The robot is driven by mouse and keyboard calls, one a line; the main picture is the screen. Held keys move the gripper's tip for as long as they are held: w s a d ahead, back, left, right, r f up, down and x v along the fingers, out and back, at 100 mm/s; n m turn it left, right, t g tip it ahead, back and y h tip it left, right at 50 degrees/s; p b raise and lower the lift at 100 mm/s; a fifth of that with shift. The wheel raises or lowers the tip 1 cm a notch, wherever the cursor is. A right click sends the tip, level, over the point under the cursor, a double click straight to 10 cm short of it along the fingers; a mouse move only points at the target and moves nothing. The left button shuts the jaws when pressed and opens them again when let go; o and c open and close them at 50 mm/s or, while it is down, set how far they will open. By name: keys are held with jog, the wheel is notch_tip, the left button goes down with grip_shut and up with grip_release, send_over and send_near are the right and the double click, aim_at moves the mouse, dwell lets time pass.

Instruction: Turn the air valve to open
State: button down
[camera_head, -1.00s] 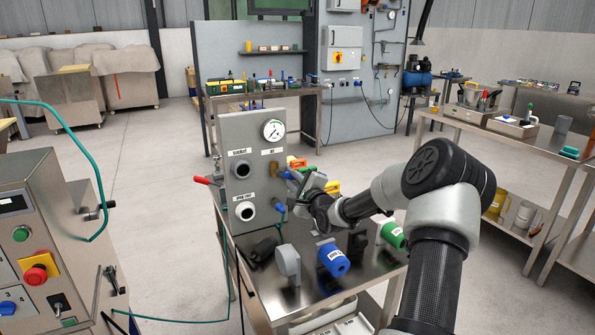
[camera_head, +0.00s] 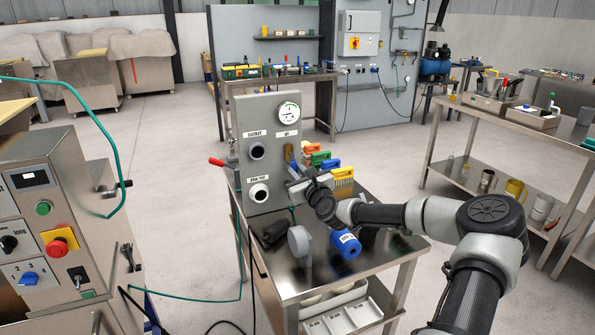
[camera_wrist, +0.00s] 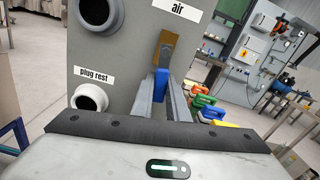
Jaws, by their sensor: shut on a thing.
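The grey panel (camera_head: 268,170) stands upright on a steel table and carries a label "air" in the wrist view. Below that label, the air valve shows a brass-coloured upper part (camera_wrist: 167,50) and a blue part (camera_wrist: 161,84). My gripper (camera_wrist: 161,100) is shut on the blue part, with one grey finger on each side of it. In the head view my gripper (camera_head: 296,178) is at the panel's right side and hides most of the valve. The fingers also hide the lower part of the valve in the wrist view.
A gauge (camera_head: 289,113) sits above the valve. The socket (camera_head: 256,151) and plug rest (camera_head: 258,192) are to its left. Brushes with coloured handles (camera_head: 329,164) and a blue plug (camera_head: 345,244) lie close by on the table. A machine with a red button (camera_head: 57,246) stands left.

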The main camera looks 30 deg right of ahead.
jog(key=shift+a+f+m+b, duration=0.1)
jog(key=shift+a+m+b, duration=0.3)
jog(key=shift+m, duration=0.6)
jog(key=c, duration=1.7)
grip_release()
jog(key=s, duration=0.5)
jog(key=s+p, duration=0.1)
jog(key=s, duration=0.5)
jog(key=s+a, duration=0.1)
jog(key=s, duration=0.5)
jog(key=shift+s+p, duration=0.2)
jog(key=shift+p, duration=0.1)
jog(key=shift+a, duration=0.1)
